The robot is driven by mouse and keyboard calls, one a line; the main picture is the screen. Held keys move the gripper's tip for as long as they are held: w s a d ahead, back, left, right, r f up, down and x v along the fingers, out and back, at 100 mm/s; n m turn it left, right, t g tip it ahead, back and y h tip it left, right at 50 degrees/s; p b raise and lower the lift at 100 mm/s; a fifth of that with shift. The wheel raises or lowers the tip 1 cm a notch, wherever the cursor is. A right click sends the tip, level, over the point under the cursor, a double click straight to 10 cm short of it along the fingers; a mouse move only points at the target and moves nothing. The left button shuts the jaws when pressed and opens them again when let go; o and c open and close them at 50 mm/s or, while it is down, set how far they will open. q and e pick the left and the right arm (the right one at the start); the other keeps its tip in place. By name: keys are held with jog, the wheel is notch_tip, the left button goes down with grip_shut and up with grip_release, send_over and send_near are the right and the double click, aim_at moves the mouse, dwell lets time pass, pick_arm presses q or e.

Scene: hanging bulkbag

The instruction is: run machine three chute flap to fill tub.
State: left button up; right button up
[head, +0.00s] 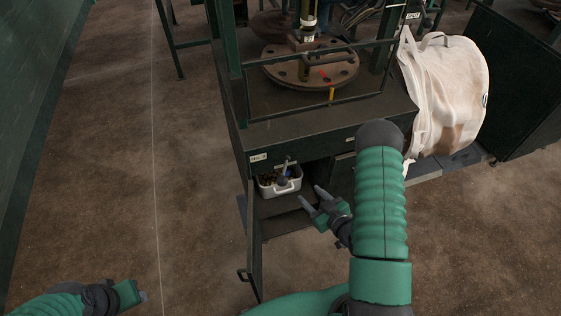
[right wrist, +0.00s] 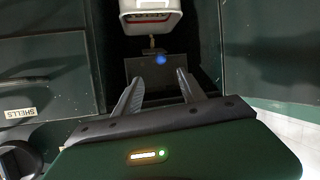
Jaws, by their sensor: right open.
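The machine marked No. 3 (head: 258,157) has an open bay low in its front. A white tub (head: 288,191) stands inside with brownish pieces in it. A small grey-blue part (head: 284,178) shows at the tub's mouth; I cannot tell whether it is the chute flap. My right gripper (head: 310,194) is open and empty, in front of the bay to the right of the tub. In the right wrist view the tub (right wrist: 150,28) shows beyond the fingers of this gripper (right wrist: 160,76), apart from them. My left gripper (head: 138,294) is at the lower left, away from the machine; its jaws are unclear.
An open door (head: 254,250) with a handle stands at the bay's left side. A white bulk bag (head: 445,85) hangs right of the machine. A round flanged plate (head: 310,66) sits on top behind a guard frame. Floor at left is clear. A SHELLS label (right wrist: 20,112) shows in the wrist view.

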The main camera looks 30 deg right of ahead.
dwell(0.4)
jog(key=shift+c, duration=0.7)
jog(key=w+b, duration=0.1)
jog(key=w+a+h+b, duration=0.1)
jog(key=w+b, duration=0.1)
jog(key=shift+f+m, duration=0.2)
jog(key=shift+m, duration=0.2)
jog(key=c, duration=0.5)
jog(key=w+a+r+m+h+b, duration=0.1)
jog(key=w+m+b, duration=0.1)
jog(key=b, duration=0.1)
jog(key=shift+a+r+g+h, duration=0.3)
jog(key=shift+a+r+g, duration=0.05)
jog(key=shift+r+g, duration=0.05)
grip_shut()
jog(key=b+x, duration=0.2)
jog(key=x, duration=0.7)
jog(key=shift+w+d+r+m, duration=0.25)
jog(key=shift+w+r+m, duration=0.05)
jog(key=shift+w, duration=0.1)
jog(key=shift+f, duration=0.1)
